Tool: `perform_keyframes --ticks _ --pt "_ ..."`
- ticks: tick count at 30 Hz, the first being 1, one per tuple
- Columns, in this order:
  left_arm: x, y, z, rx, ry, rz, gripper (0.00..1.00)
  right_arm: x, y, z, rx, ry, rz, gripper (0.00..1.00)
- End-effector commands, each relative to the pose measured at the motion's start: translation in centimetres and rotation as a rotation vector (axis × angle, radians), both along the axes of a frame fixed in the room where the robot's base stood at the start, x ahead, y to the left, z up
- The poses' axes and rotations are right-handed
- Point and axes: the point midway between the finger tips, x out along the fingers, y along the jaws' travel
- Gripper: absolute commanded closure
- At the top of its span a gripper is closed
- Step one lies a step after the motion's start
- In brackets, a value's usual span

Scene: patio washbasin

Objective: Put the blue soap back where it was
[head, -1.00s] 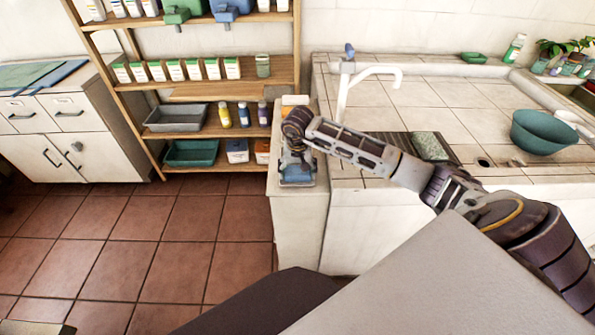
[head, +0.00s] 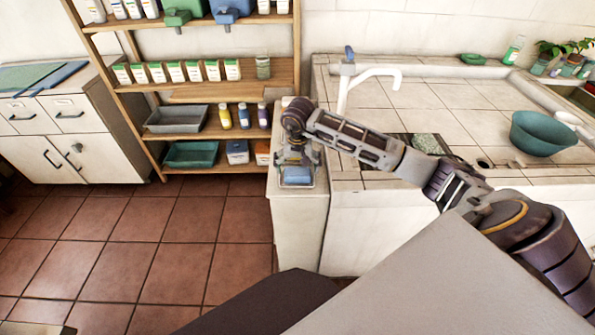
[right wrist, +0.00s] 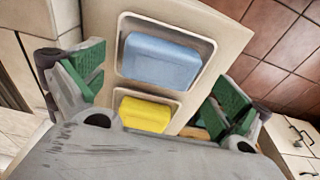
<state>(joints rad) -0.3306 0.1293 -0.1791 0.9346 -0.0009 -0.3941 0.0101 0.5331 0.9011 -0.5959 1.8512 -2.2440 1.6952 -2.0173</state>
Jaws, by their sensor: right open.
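The blue soap (head: 297,175) lies in a shallow dish at the near end of the narrow ledge left of the basin. In the right wrist view, the blue soap (right wrist: 160,62) sits in a pale rectangular recess (right wrist: 203,84), with a yellow soap (right wrist: 145,113) in a second recess beside it. My right gripper (head: 296,160) is over the ledge at the soap. Its green-padded fingers (right wrist: 160,92) are spread wide, apart from the blue soap and holding nothing. My left gripper is out of view.
The tiled basin counter (head: 440,95) with a white tap (head: 370,76) and a teal bowl (head: 540,133) is on the right. A wooden shelf (head: 200,94) with bottles and trays stands behind the ledge. The tiled floor at left is clear.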

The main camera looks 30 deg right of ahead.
Motion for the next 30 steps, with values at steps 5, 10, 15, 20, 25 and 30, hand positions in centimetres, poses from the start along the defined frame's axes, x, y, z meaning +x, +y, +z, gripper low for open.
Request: perform_keyframes --ticks 5,10,15,20,25,30 --pt "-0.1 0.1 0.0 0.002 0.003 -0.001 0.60 -0.2 0.1 2.7 -0.001 -0.004 0.000 0.00" --pt "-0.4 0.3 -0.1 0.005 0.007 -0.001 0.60 -0.6 0.3 4.9 -0.002 -0.003 0.000 0.00" --pt "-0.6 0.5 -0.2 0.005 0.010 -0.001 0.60 -0.8 0.5 7.0 -0.001 -0.002 0.000 0.00" --pt "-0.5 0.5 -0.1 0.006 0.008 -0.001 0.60 -1.0 0.6 8.2 -0.002 -0.001 -0.001 0.00" --pt "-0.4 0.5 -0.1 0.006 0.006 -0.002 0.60 -1.1 0.7 8.8 -0.001 0.000 -0.001 0.00" --pt "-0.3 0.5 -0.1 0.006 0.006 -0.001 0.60 -1.1 0.7 8.8 -0.001 0.000 -0.001 0.00"
